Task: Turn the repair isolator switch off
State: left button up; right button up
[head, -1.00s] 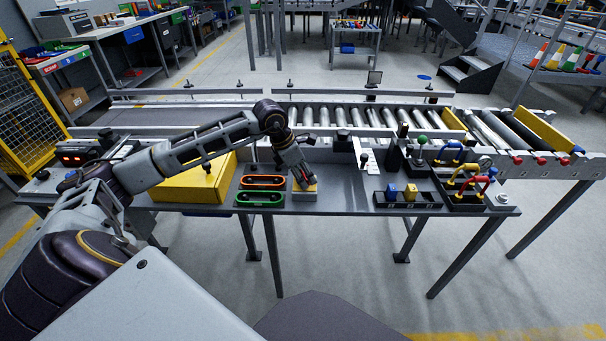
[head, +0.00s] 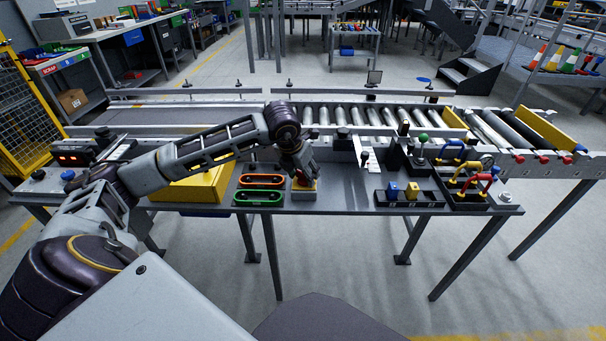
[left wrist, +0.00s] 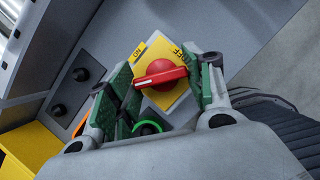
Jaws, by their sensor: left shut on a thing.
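The repair isolator is a small grey box (head: 304,194) near the front edge of the bench. In the left wrist view it has a yellow plate (left wrist: 168,98) marked ON and OFF and a red rotary handle (left wrist: 160,73). The handle lies crosswise between the fingers, its white-marked end toward the left finger. My left gripper (head: 303,178) is over the box, pointing down. In the left wrist view my left gripper (left wrist: 165,76) is shut on the handle, with green pads at either side. In the head view the fingers mostly hide the handle. My right gripper is not in view.
Red-orange (head: 262,181) and green (head: 259,197) oval-rimmed holders lie just left of the isolator. A yellow box (head: 195,187) is further left. A lever (head: 364,158), a tray with blue and yellow blocks (head: 408,205) and coloured padlock-like loops stand right. A roller conveyor (head: 345,115) runs behind.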

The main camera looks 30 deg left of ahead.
pick_arm(q)
jog(key=n, duration=0.2)
jog(key=n+y, duration=0.1)
jog(key=n, duration=0.1)
jog(key=shift+w+d+y+b, duration=0.1)
jog(key=shift+y+b, duration=0.2)
jog(key=shift+b, duration=0.1)
jog(key=shift+n+y, duration=0.4)
jog(key=shift+n, duration=0.7)
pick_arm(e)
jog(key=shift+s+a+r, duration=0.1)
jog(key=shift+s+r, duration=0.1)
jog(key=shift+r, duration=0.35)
pick_arm(q)
jog(key=shift+n, duration=0.4)
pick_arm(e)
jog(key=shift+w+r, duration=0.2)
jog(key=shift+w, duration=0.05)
pick_arm(q)
jog(key=o, duration=1)
jog(key=shift+g, duration=0.3)
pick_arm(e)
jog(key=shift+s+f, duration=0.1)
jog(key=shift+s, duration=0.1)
pick_arm(q)
jog(key=shift+r, duration=0.1)
